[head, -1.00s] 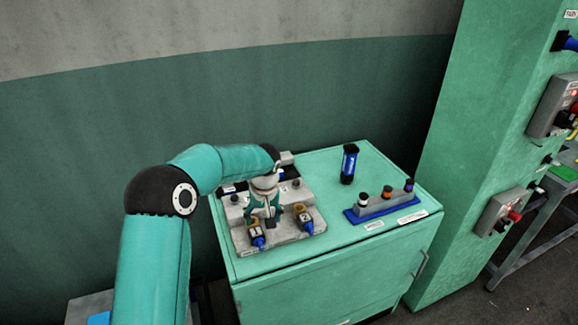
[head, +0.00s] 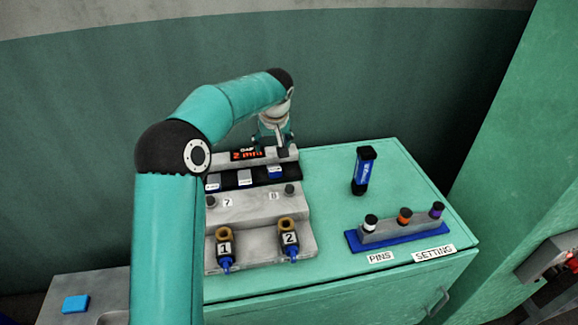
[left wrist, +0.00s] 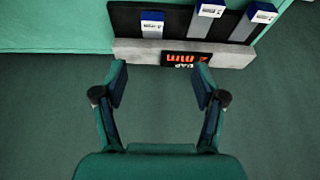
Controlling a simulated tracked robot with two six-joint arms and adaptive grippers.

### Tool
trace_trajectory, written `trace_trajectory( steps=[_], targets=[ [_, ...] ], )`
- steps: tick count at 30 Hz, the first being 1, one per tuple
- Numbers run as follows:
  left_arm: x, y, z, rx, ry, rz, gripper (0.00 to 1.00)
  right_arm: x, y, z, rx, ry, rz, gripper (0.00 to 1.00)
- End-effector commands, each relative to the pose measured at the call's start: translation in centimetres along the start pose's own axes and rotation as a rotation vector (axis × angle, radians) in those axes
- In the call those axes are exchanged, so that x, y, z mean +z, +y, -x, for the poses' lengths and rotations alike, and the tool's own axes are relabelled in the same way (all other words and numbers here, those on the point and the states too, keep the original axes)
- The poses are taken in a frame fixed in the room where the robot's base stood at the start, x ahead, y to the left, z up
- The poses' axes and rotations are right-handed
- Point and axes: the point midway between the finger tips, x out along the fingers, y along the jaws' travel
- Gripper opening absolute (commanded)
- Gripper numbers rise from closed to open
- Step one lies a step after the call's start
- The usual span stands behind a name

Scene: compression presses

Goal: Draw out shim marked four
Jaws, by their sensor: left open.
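Three flat shims with blue ends lie in a black slot strip on the grey press block (head: 255,203). In the head view they are a left shim (head: 213,183), a middle shim (head: 244,178) and a right shim (head: 275,172). The left wrist view shows three too (left wrist: 152,27) (left wrist: 204,22) (left wrist: 246,24). Their marks are too small to read, so I cannot tell which is four. My left gripper (head: 283,148) is open and empty, behind the block by the red gap display (head: 247,155). Its fingers (left wrist: 160,85) are apart from the shims.
Two brass pieces labelled 1 (head: 225,247) and 2 (head: 289,237) stand at the block's front. A blue-black cylinder (head: 363,172) and a blue pin stand (head: 395,236) are at right on the green cabinet. A tall green column (head: 515,150) rises further right.

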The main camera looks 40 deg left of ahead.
Motion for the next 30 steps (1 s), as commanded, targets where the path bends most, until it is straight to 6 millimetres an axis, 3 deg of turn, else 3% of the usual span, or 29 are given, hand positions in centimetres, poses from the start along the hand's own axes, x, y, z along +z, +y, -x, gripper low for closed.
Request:
trace_trajectory(
  steps=[7, 21, 30],
  targets=[
    [0.2, 2.2, -3.4, 0.004, -0.007, -0.026, 0.71, 0.1, -0.2, 0.6, 0.000, -0.001, 0.000, 0.66],
    [0.3, 3.0, -13.1, 0.009, -0.007, -0.034, 0.71, 0.1, -0.9, 2.6, 0.000, -0.001, 0.000, 0.66],
    [0.4, 3.1, -16.4, 0.011, -0.005, -0.034, 0.71, 0.0, -1.2, 3.2, 0.000, -0.001, 0.000, 0.66]
  ],
)
